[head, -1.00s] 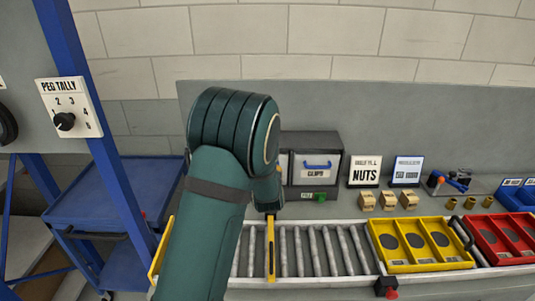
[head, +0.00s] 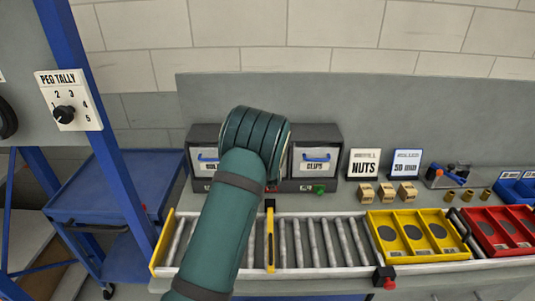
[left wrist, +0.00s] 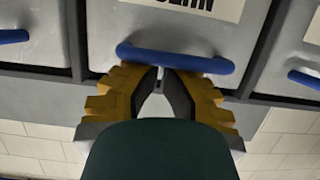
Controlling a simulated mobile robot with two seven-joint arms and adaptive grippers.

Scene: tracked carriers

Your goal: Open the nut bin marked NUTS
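A row of grey bins with white labels and blue handles stands behind the conveyor in the head view. The left bin (head: 206,157) is partly hidden, and the right bin (head: 317,160) seems to read CLIPS. My left arm hides the middle of the row and its own gripper. A card (head: 363,165) reading NUTS stands to the right of the bins. In the left wrist view, my left gripper (left wrist: 162,78) is at the blue handle (left wrist: 175,58) of a bin front, under a cut-off label I cannot read. Its fingertips are partly hidden at the handle. My right gripper is not in view.
A roller conveyor (head: 320,243) runs in front of the bins, with a yellow upright piece (head: 270,240) across it. A yellow tray (head: 417,237) and a red tray (head: 500,232) sit at its right. A blue cart (head: 115,190) stands at the left.

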